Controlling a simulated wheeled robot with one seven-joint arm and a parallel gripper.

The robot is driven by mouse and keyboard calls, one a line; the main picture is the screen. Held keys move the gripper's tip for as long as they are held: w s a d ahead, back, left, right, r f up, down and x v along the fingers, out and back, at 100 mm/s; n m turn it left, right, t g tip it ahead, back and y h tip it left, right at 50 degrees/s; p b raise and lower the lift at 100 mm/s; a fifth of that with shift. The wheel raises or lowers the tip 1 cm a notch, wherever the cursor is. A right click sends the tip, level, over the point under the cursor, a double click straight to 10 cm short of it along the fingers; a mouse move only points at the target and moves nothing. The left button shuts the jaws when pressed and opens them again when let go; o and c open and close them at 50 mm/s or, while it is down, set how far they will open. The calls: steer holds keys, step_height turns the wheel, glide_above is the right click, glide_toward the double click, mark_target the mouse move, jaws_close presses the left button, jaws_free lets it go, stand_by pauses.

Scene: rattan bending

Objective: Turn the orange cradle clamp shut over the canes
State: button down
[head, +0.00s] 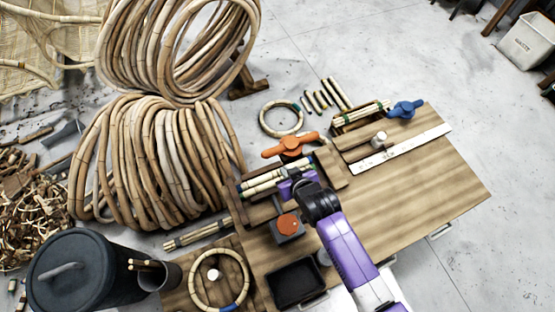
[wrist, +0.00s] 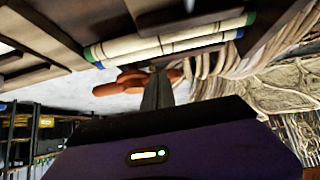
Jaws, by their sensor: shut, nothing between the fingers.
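The orange cradle clamp (head: 290,145) shows at the back of the bench, a two-armed handle beside the canes. It also shows in the wrist view (wrist: 134,82), just beyond my fingers. The canes (head: 264,181) lie in a wooden cradle to its lower left; in the wrist view the pale canes (wrist: 165,43) have blue and green bands. My gripper (wrist: 158,88) is shut and empty, its fingertips overlapping the orange handle in the picture. I cannot tell whether they touch it. In the head view my purple wrist hides part of the cradle.
A second cradle with canes (head: 358,117) and a blue clamp (head: 406,109) stands at the back right. A box with an orange-red knob (head: 288,225) and a black tray (head: 296,283) are in front. The bench's right side (head: 430,185) is clear.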

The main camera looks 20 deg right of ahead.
mark_target(291, 147)
steer(key=x, duration=0.4)
steer(key=b+x, duration=0.1)
steer(key=shift+w+r, duration=0.15)
steer(key=shift+w, duration=1.4)
steer(key=shift+b, duration=0.4)
